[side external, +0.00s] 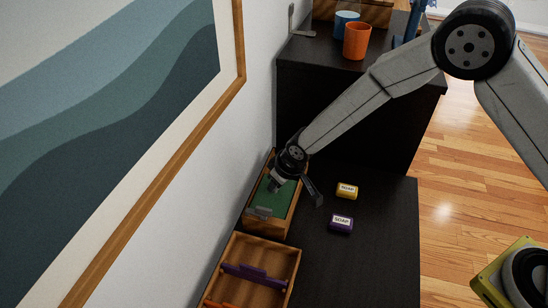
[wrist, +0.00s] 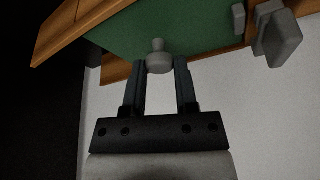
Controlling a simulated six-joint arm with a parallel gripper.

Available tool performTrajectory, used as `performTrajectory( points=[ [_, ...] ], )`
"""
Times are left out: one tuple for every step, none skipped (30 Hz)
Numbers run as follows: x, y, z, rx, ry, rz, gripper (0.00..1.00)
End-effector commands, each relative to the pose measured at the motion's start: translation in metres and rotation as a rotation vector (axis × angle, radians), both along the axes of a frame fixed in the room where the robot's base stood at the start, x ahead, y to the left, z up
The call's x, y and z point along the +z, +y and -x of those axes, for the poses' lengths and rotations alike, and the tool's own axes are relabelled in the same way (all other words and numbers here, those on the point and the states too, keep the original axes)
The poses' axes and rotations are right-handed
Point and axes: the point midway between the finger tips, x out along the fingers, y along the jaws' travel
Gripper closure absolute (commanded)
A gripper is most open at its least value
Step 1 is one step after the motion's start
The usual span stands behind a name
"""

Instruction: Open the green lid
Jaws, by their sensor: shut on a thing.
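The green lid (side external: 283,198) lies in the top of a wooden box (side external: 292,218) against the wall. It fills the upper part of the wrist view (wrist: 200,32). A grey knob (wrist: 158,57) stands out from the lid, between my fingertips. My gripper (wrist: 160,75) is shut on this knob. In the side view my gripper (side external: 276,187) is over the lid and hides part of it. The lid appears seated in the box; a small lift cannot be told. A grey fitting (side external: 260,212) sits at the lid's near end.
A wooden tray (side external: 296,262) with purple and orange dividers stands in front of the box. A yellow soap (side external: 347,191) and a purple soap (side external: 341,224) lie to the right on the dark desk (side external: 385,255). Blue and orange cups (side external: 357,41) stand on the higher cabinet behind.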

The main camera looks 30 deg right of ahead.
Motion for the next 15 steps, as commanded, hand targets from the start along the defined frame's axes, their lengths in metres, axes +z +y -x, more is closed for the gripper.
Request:
performTrajectory(
  points=[
    [0.0, 0.001, 0.0, 0.001, 0.0, 0.0, 1.0],
    [0.0, 0.001, 0.0, 0.001, 0.0, 0.0, 1.0],
    [0.0, 0.001, 0.0, 0.001, 0.0, 0.0, 1.0],
    [0.0, 0.0, 0.0, 0.001, 0.0, 0.0, 1.0],
    [0.001, 0.0, 0.0, 0.001, 0.0, 0.0, 1.0],
    [0.0, 0.0, -0.001, 0.0, 0.0, 0.0, 1.0],
    [0.0, -0.001, -0.002, 0.0, 0.0, 0.0, 1.0],
    [0.0, -0.002, -0.003, -0.001, 0.0, 0.0, 1.0],
    [0.0, -0.004, -0.004, -0.002, 0.0, 0.0, 1.0],
    [0.0, -0.006, -0.006, -0.002, 0.0, 0.0, 1.0],
    [0.0, -0.008, -0.008, -0.004, -0.001, 0.0, 1.0],
    [0.0, -0.011, -0.011, -0.004, -0.001, 0.0, 1.0],
    [0.0, -0.013, -0.014, -0.004, -0.002, 0.0, 1.0],
    [0.001, -0.015, -0.016, -0.004, -0.002, 0.0, 1.0],
    [0.0, -0.019, -0.02, -0.005, -0.001, 0.001, 1.0]
  ],
)
